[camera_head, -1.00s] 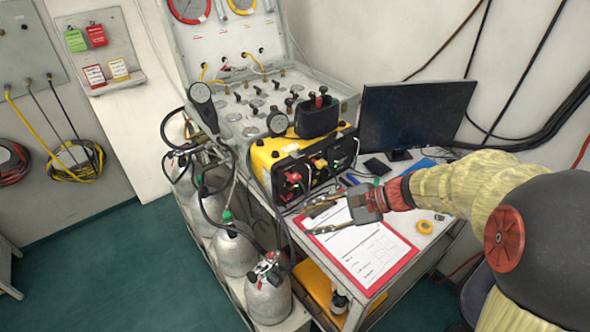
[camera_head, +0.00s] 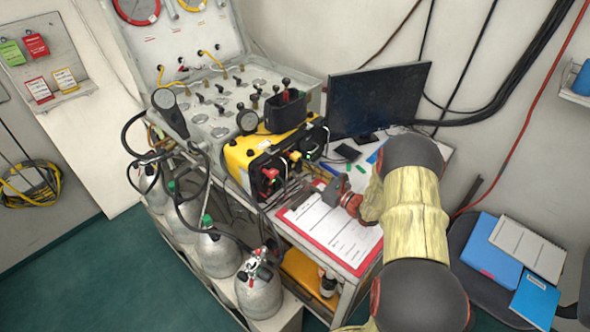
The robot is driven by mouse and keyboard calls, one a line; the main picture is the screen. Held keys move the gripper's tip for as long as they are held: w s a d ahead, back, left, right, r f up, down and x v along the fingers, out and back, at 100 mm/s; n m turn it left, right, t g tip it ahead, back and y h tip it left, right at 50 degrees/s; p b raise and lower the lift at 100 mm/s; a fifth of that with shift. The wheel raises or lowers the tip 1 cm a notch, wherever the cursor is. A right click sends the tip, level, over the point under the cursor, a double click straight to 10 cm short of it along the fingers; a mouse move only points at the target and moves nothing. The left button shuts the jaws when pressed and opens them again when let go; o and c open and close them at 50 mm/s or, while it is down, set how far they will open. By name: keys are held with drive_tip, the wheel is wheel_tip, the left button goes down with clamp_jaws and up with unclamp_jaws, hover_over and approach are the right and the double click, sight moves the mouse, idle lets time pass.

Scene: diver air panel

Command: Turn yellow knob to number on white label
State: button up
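A yellow-cased air panel (camera_head: 238,158) stands on the bench, its dark front facing the lower right. A red knob (camera_head: 270,174) sits low on that front, and a small yellow knob (camera_head: 295,156) shows to its right. The white label and its number are too small to read. My gripper (camera_head: 303,194) is in front of the panel's lower right, above the clipboard, pointing left. Its fingers are small and dark here but look parted, with nothing between them. It appears apart from the knobs.
A red clipboard (camera_head: 351,266) with white paper lies on the bench below my gripper. A monitor (camera_head: 375,98) stands behind. Grey cylinders (camera_head: 258,292) with hoses stand at the left front. Blue folders (camera_head: 490,253) lie on a chair at right.

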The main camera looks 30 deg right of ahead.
sight(291, 164)
drive_tip(key=shift+x, duration=1.7)
drive_tip(key=shift+c, duration=0.6)
drive_tip(key=c, duration=0.7)
clamp_jaws()
